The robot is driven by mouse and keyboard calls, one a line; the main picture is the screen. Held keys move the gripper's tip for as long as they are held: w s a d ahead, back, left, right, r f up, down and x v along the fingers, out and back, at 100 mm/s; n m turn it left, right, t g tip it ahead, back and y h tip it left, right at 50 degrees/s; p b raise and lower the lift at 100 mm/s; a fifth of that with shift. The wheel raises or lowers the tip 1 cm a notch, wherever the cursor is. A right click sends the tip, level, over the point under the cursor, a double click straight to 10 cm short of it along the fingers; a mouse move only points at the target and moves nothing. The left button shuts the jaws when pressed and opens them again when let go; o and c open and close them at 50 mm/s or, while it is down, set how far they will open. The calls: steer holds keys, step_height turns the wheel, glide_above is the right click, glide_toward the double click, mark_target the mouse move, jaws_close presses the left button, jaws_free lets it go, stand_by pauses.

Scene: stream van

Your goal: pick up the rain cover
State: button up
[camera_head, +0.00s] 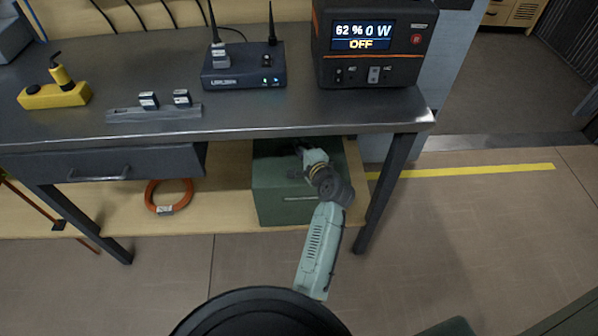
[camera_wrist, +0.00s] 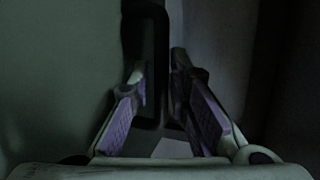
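I cannot pick out a rain cover for certain in either view. A green box (camera_head: 278,207) with a small unreadable label stands on the low shelf under the workbench. I cannot tell whether the fingers touch either. The view is dark.
The workbench (camera_head: 330,117) overhangs my arm, and its right leg (camera_head: 383,190) stands close by. An orange cable coil (camera_head: 152,196) lies on the low shelf (camera_head: 225,215). A router (camera_head: 243,68) and a power station (camera_head: 372,45) stand on top. The floor at right is clear.

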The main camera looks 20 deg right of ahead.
steer(key=shift+x, duration=0.85)
steer(key=shift+a, duration=0.1)
steer(key=shift+c, duration=0.2)
jaws_close()
steer(key=shift+r, duration=0.15)
